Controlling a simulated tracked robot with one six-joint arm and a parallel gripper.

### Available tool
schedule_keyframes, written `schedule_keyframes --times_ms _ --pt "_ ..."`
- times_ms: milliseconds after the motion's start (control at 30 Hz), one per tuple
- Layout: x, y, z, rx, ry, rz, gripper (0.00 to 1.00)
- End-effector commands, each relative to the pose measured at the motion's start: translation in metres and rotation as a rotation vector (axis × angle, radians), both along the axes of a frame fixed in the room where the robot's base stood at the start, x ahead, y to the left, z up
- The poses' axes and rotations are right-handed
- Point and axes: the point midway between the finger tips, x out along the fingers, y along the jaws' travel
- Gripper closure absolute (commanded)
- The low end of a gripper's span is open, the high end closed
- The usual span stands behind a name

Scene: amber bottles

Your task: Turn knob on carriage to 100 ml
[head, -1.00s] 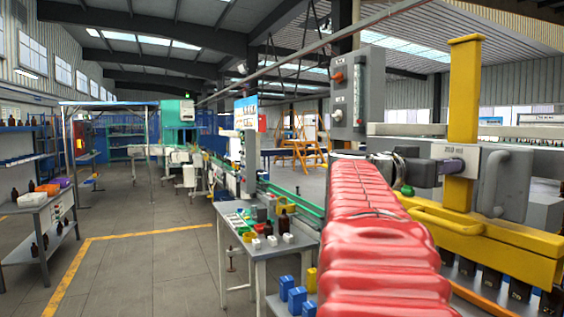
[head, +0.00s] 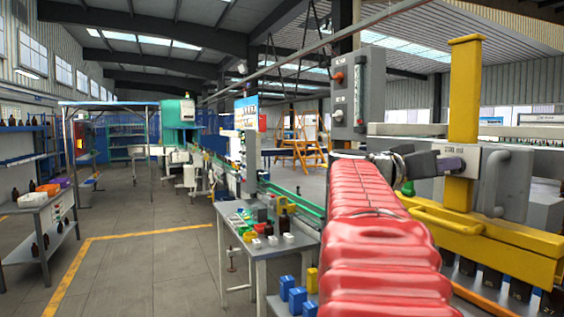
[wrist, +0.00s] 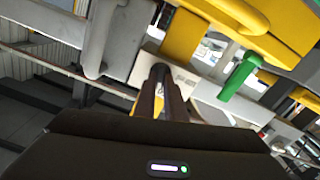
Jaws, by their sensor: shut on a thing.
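The carriage is a yellow frame (head: 464,110) with a pale plate (head: 490,163) bolted across its post. The plate bears small lettering that I cannot read surely. My gripper (head: 445,165), at the end of my red-sleeved arm, is at the plate's left end. In the wrist view my gripper (wrist: 160,92) has its two dark fingers close together, shut on the dark knob (wrist: 160,71) in front of the pale plate. The fingers cover most of the knob, and I cannot read its setting.
A grey handle (head: 493,180) stands out right of the plate. A green handle (wrist: 241,75) is right of the fingers in the wrist view. A grey control box (head: 358,95) stands behind my arm. A bench (head: 262,250) with small parts is left.

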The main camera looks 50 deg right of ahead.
Motion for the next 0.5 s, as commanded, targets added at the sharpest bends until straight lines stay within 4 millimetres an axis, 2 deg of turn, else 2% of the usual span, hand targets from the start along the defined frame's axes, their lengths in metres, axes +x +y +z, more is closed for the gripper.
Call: schedule_keyframes --times_ms 500 --pt "0.0053 -0.0027 -0.0024 0.191 0.448 0.010 1.00"
